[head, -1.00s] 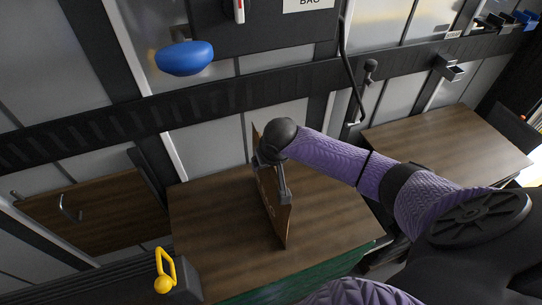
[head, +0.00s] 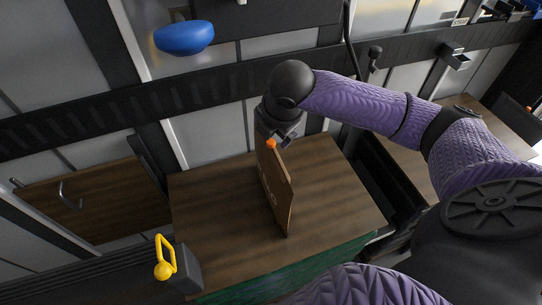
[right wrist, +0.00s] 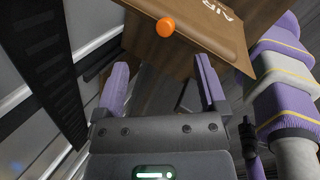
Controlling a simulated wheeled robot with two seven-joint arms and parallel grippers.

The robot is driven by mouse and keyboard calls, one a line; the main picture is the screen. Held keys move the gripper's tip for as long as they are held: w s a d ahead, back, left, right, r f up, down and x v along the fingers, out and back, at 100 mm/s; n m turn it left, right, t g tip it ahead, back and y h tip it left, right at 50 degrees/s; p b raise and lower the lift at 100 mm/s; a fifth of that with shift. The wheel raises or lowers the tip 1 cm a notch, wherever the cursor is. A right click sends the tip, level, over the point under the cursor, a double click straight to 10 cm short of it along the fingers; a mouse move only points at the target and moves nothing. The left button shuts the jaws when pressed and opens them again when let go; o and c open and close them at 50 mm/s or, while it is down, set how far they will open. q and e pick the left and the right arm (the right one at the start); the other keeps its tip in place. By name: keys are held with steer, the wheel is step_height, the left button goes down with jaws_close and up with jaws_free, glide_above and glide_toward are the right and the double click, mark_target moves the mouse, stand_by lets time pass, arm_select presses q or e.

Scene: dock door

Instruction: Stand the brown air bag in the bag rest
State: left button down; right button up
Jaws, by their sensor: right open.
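The brown air bag (head: 273,192) stands upright on edge on a wooden top (head: 335,195). It has pale lettering and an orange valve (head: 270,143) at its far upper end. In the right wrist view the bag (right wrist: 203,35) shows its "AIR" lettering, with the orange valve (right wrist: 165,27) ahead of the fingers. My right gripper (head: 279,138) is at the bag's far upper end; it is open and empty, its fingers (right wrist: 160,75) spread apart. I cannot make out a bag rest around the bag's foot. My left gripper is not in view.
A yellow-handled thing (head: 165,258) on a dark block stands at the wooden top's near left corner. A blue rounded object (head: 183,38) is on the wall behind. Another wooden top (head: 470,140) lies to the right. The wooden top is clear on both sides of the bag.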

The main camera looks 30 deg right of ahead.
mark_target(271, 145)
steer(key=n, duration=0.2)
steer(key=f+n+b, duration=0.1)
steer(key=n, duration=0.2)
steer(key=shift+w+d, duration=0.1)
steer(key=shift+d, duration=0.1)
steer(key=n, duration=0.3)
steer(key=shift+d+n+b, duration=0.15)
steer(key=shift+n+b, duration=0.15)
steer(key=n, duration=0.3)
steer(key=shift+d+f+n+b, duration=0.1)
steer(key=shift+f+n+b, duration=0.05)
steer(key=shift+n+b, duration=0.15)
steer(key=b+x, duration=0.1)
steer(key=x, duration=0.2)
steer(key=b+x, duration=0.1)
steer(key=x, duration=0.2)
steer(key=b+x, duration=0.1)
steer(key=x, duration=0.2)
steer(key=shift+s+f+b, duration=0.2)
steer(key=shift+s+b, duration=0.15)
steer(key=shift+b, duration=0.05)
steer(key=shift+w+f, duration=0.15)
steer(key=shift+f, duration=0.1)
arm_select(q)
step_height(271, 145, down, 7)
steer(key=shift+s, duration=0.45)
arm_select(e)
steer(key=shift+r, duration=0.1)
jaws_close()
